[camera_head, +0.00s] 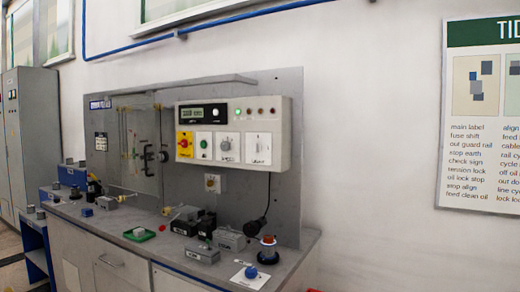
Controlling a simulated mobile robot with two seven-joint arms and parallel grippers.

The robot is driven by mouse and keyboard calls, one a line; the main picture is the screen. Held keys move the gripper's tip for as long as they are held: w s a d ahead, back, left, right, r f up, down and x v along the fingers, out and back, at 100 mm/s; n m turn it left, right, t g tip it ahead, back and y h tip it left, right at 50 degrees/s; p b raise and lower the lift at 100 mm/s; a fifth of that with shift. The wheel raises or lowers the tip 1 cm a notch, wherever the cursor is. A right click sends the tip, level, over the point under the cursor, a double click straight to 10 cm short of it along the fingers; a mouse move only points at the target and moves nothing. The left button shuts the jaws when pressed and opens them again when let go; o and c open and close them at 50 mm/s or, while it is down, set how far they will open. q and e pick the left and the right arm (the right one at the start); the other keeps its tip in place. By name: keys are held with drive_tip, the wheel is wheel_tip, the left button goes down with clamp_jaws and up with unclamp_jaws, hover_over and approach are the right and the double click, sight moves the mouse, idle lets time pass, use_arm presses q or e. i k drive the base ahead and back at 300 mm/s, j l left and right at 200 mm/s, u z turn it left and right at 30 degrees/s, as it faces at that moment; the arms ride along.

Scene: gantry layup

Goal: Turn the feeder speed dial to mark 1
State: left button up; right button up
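A light control box (282,136) is fixed to the grey back panel above the bench. Its front carries a grey round dial on a white plate (226,145), a yellow plate with a red knob (185,143), a green button (204,144) and a switch plate (258,147). Below the box is another small knob plate (212,183). A blue knob (251,272) sits on a white plate at the bench front. The labels are too small to read, so I cannot tell which one is the feeder speed dial or its setting. Neither gripper is in view.
A clear panel (135,150) stands at the left. Grey cabinets (38,120) are far left.

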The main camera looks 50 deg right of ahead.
sight(225, 145)
drive_tip(key=z, duration=1.4)
drive_tip(key=i+j, duration=0.15)
drive_tip(key=j, duration=0.15)
drive_tip(key=i+j, duration=0.1)
drive_tip(key=j, duration=0.25)
drive_tip(key=i+j, duration=0.15)
drive_tip(key=j, duration=0.15)
drive_tip(key=i+j+z, duration=0.1)
drive_tip(key=j, duration=0.25)
